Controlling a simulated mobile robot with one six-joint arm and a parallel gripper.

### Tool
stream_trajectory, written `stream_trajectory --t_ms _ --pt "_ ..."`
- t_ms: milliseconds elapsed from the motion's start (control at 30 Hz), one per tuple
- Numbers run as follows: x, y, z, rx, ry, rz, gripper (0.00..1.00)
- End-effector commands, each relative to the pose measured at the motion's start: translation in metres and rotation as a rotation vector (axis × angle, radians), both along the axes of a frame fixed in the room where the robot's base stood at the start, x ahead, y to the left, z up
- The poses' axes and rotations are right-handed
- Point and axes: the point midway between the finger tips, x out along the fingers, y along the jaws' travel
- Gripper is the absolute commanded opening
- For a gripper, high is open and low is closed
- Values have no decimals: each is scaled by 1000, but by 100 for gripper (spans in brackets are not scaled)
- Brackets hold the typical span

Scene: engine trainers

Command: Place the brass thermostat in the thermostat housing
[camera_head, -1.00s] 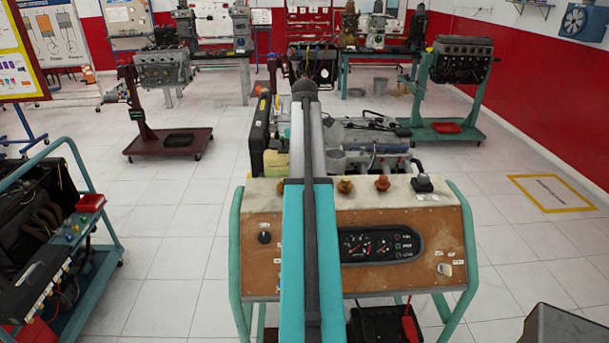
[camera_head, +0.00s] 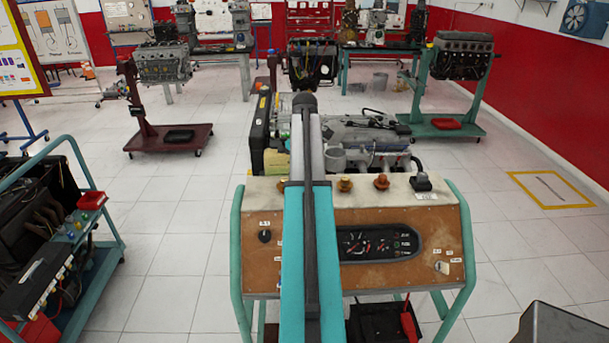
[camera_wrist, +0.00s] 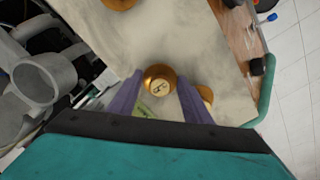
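In the wrist view, a round brass piece with a marked pale top, which looks like the brass thermostat (camera_wrist: 160,80), stands on the pale bench top between my fingertips. My gripper (camera_wrist: 160,84) is open around it, with a narrow gap on each side; I cannot tell whether either finger touches. The grey round-mouthed housing (camera_wrist: 45,80), apparently the thermostat housing, is at the left of the wrist view. In the head view this housing (camera_head: 335,158) is on the engine behind the panel. My arm hides the gripper and the piece there.
Other brass or copper pieces (camera_head: 344,184) (camera_head: 381,181) and a black part (camera_head: 421,182) stand along the panel's top ledge. Another brass piece (camera_wrist: 206,95) is partly behind my right finger. A teal-framed cart (camera_head: 100,230) stands at the left, with clear floor between.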

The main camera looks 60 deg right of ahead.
Motion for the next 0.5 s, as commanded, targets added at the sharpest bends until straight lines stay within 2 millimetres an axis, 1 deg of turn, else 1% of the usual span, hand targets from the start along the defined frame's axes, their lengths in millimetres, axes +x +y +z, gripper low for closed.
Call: stream_trajectory --t_ms 333,500 --pt "0 0 1 0 0 0 50" --pt "0 -1 6 -1 -1 0 50"
